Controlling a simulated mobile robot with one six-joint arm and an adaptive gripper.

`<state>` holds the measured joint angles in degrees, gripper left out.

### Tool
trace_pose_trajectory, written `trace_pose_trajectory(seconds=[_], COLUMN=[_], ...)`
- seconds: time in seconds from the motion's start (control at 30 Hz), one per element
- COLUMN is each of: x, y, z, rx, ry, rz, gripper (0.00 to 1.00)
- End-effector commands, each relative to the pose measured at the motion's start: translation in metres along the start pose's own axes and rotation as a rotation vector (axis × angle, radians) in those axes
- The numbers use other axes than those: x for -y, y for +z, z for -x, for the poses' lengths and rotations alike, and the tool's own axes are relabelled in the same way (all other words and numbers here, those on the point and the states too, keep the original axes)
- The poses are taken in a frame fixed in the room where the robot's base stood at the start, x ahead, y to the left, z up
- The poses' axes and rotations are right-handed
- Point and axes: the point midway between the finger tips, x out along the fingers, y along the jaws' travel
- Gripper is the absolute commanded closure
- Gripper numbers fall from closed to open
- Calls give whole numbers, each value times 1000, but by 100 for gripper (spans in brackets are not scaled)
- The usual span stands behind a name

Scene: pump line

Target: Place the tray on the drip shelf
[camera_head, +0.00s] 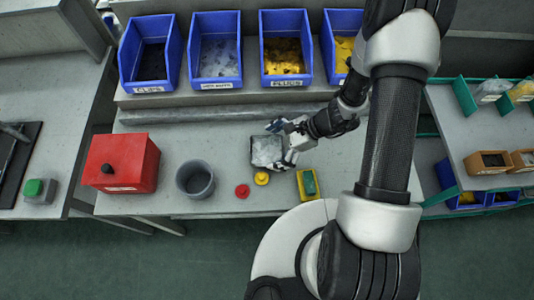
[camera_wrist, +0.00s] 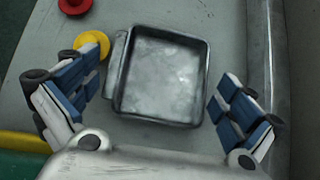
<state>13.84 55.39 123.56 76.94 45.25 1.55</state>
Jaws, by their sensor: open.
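The tray (camera_head: 265,151) is a small, shallow grey metal tray lying flat on the grey bench. It also shows in the wrist view (camera_wrist: 160,76), empty inside, with a tab on its left side. My gripper (camera_head: 284,144) is over the tray's right part in the head view and partly covers it. In the wrist view my gripper (camera_wrist: 156,92) is open, one finger left of the tray and one right, with gaps on both sides. I cannot tell for sure which surface is the drip shelf.
Left of the tray stand a yellow piece (camera_head: 262,178), a red piece (camera_head: 242,191), a grey cup (camera_head: 195,179) and a red box (camera_head: 123,163). A yellow-and-green block (camera_head: 307,184) is at the right. Blue bins (camera_head: 215,52) line the raised shelf behind.

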Motion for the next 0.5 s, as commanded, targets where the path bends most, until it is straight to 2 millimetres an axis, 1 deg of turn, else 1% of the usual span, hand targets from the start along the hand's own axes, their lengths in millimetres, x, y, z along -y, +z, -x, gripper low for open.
trace_pose_trajectory(seconds=[0.03,0.1,0.33,0.5], x=[0,0,0,0], y=[-1,-1,0,0], z=[-7,-10,-10,-10], rx=[0,-1,-1,-1], ry=[2,0,-1,-1], rz=[2,0,1,1], gripper=[0,0,0,11])
